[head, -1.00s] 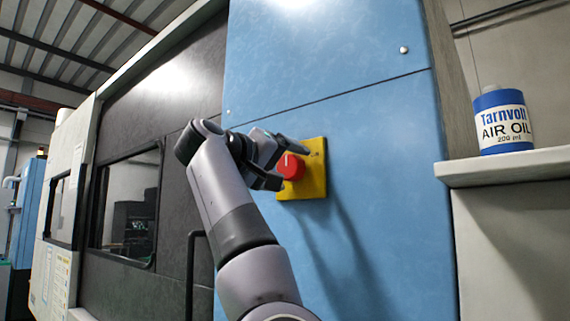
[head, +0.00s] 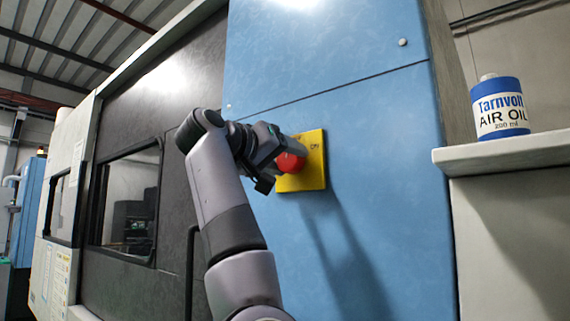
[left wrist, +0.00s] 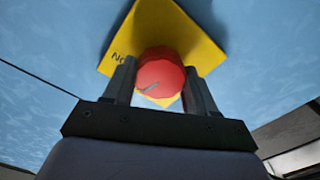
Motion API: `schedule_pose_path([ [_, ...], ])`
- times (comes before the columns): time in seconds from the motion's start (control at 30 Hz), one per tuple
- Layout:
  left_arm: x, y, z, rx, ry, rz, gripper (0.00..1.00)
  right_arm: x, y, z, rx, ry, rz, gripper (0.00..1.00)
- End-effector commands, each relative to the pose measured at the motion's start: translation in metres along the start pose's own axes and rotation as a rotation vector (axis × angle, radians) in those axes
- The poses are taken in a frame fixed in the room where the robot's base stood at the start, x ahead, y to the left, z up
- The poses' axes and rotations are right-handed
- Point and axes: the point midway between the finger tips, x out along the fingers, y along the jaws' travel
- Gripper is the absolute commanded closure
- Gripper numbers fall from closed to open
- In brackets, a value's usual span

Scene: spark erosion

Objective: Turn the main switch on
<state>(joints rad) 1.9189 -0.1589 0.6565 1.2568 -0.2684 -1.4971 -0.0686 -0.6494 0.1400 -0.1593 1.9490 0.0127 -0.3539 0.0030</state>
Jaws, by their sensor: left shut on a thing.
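The main switch is a red round knob (head: 290,161) on a square yellow plate (head: 314,172), fixed to the blue machine panel. My left gripper (head: 282,157) is at the knob and shut on it. In the left wrist view the red knob (left wrist: 160,74) sits between the two dark fingers, with a small greenish mark on its face. The yellow plate (left wrist: 207,52) appears turned corner-up behind it, with partly hidden lettering. In the head view the gripper covers part of the knob and plate. My right gripper is not in view.
The blue panel (head: 370,130) is flat and clear around the plate. To the right, a pale shelf (head: 510,150) holds a blue and white air oil can (head: 499,107). To the left is a dark machine door with a window (head: 130,205).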

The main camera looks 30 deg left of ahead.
Motion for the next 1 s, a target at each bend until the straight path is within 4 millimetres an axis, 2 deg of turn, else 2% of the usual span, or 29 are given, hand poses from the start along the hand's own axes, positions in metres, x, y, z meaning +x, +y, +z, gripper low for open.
schedule_pose_path([
  [0.43,-0.0001,-0.0023,0.0007,0.429,-0.001,-0.005,0.74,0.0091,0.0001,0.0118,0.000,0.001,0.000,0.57],
  [1.0,-0.0004,0.0001,-0.0009,0.961,0.001,-0.002,0.74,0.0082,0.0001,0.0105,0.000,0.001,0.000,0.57],
])
